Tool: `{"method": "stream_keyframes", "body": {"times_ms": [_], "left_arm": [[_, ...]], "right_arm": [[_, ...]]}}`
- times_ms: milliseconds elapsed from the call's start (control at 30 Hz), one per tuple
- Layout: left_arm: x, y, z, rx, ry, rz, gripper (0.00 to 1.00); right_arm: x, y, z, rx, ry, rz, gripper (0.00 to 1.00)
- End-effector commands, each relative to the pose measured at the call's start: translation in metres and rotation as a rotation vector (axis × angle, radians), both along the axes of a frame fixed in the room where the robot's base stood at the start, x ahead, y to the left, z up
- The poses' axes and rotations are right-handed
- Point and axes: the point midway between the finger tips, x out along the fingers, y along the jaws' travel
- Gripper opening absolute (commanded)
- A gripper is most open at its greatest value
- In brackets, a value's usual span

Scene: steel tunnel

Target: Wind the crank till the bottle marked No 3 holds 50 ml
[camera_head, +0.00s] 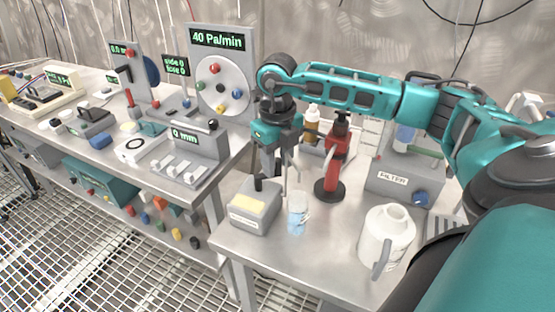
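A small clear bottle (297,212) with pale blue liquid low in it stands on the right-hand table, but I cannot read its mark or level. Just left of it is a grey box (255,212) with a yellow label and an upright black handle (258,184), which looks like the crank. A thin spout seems to come down at the bottle's mouth. My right gripper (275,168) points down just above and behind the box, near the black handle. Its fingertips are small and partly hidden, so I cannot tell if it touches the handle. My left gripper is not in view.
A red stand (332,165) with a black base is right of the bottle. A white jug (385,238) stands at the front right, and a grey filter box (400,180) behind it. The left table (165,172) holds several instruments and panels. Bare tabletop (300,258) lies before the bottle.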

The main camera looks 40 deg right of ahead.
Motion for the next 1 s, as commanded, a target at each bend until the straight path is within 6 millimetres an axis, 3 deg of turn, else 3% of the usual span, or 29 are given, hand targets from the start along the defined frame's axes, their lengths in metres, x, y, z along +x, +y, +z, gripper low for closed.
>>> {"method": "stream_keyframes", "body": {"times_ms": [367, 467, 800, 1000], "left_arm": [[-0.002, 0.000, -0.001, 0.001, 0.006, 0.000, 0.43], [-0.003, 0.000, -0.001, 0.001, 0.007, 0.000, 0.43], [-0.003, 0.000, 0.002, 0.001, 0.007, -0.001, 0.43], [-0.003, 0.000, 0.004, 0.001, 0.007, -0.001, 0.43]], "right_arm": [[0.000, 0.000, 0.005, 0.001, 0.000, 0.001, 0.47], [0.001, 0.001, 0.018, 0.002, -0.002, 0.001, 0.47], [0.001, 0.001, 0.092, 0.001, -0.004, 0.001, 0.47], [0.000, 0.001, 0.120, 0.001, -0.002, 0.000, 0.47]]}}
